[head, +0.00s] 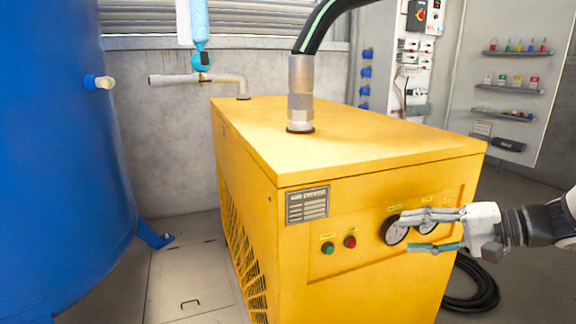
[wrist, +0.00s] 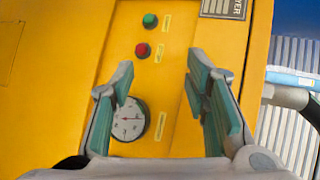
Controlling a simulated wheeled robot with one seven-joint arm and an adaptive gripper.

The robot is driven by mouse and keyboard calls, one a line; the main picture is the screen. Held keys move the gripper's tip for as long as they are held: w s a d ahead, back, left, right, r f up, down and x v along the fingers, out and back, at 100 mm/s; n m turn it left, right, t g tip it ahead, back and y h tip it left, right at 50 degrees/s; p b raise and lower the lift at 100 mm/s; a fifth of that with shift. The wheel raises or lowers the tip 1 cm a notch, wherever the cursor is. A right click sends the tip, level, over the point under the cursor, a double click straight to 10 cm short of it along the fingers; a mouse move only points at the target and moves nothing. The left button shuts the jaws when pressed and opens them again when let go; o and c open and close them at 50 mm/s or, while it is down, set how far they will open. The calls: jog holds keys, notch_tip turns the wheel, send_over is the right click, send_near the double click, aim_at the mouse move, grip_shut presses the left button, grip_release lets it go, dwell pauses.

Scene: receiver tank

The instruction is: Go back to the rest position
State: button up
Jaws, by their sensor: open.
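My gripper (head: 425,232) is at the right in the head view, in front of the yellow machine's control panel, pointing left. It is open and empty, and its two fingers (wrist: 160,105) stand apart in the wrist view. Behind them is the yellow machine (head: 330,145) with a green button (head: 328,248), a red button (head: 350,242) and round gauges. One gauge (wrist: 128,119) shows in the wrist view beside the left finger. In the head view the gripper partly covers the gauges. I cannot tell the exact gap between fingers and panel.
A large blue tank (head: 60,150) stands at the left. A thick black hose (head: 322,22) rises from the machine's top. A black coiled hose (head: 474,285) lies on the floor at the right. Shelves (head: 505,87) hang on the back panel. Floor between tank and machine is open.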

jog(key=s+a+r+n+g+h, duration=0.1)
jog(key=s+a+n+g+h, duration=0.1)
jog(key=s+a+g, duration=0.35)
jog(key=s+a+r+n+g+h, duration=0.1)
jog(key=s+a+n+g+h, duration=0.1)
jog(key=s+a, duration=0.7)
jog(key=s+d+f+n+h, duration=0.1)
jog(key=s+d+h, duration=0.3)
jog(key=s, duration=0.5)
jog(key=s+d+f+n+h, duration=0.1)
jog(key=s+d+h, duration=0.25)
jog(key=s, duration=0.45)
notch_tip(320, 180, up, 23)
jog(key=t+p, duration=0.4)
jog(key=p, duration=1.7)
jog(key=shift+s+r+p, duration=0.2)
jog(key=shift+s+p, duration=0.1)
jog(key=shift+d+t, duration=0.1)
jog(key=shift+t, duration=0.15)
jog(key=shift+c, duration=0.5)
